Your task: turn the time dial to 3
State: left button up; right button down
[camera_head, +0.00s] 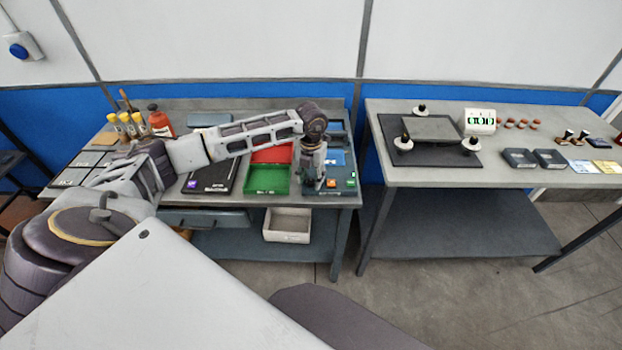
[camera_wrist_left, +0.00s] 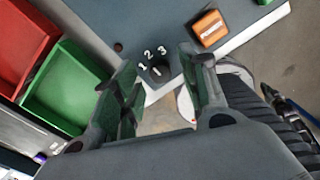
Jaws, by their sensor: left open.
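The time dial (camera_wrist_left: 160,72) is a small dark knob on the bench panel, with the white numbers 1, 2 and 3 printed in an arc beside it. It bears a short white mark, but I cannot tell surely which number it points to. My left gripper (camera_wrist_left: 158,60) is open, with one finger on each side of the dial in the left wrist view. I cannot tell whether the fingers touch it. In the head view the left gripper (camera_head: 310,184) points down over the panel's front and hides the dial. My right gripper is not in view.
An orange block (camera_wrist_left: 209,27) sits close to the dial. A green tray (camera_head: 266,180) and a red tray (camera_head: 272,154) lie left of the gripper. The bench's front edge is near the dial. A second bench (camera_head: 430,178) stands at the right across a gap.

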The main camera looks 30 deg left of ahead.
pick_arm(q)
jog(key=shift+f, duration=0.35)
grip_shut()
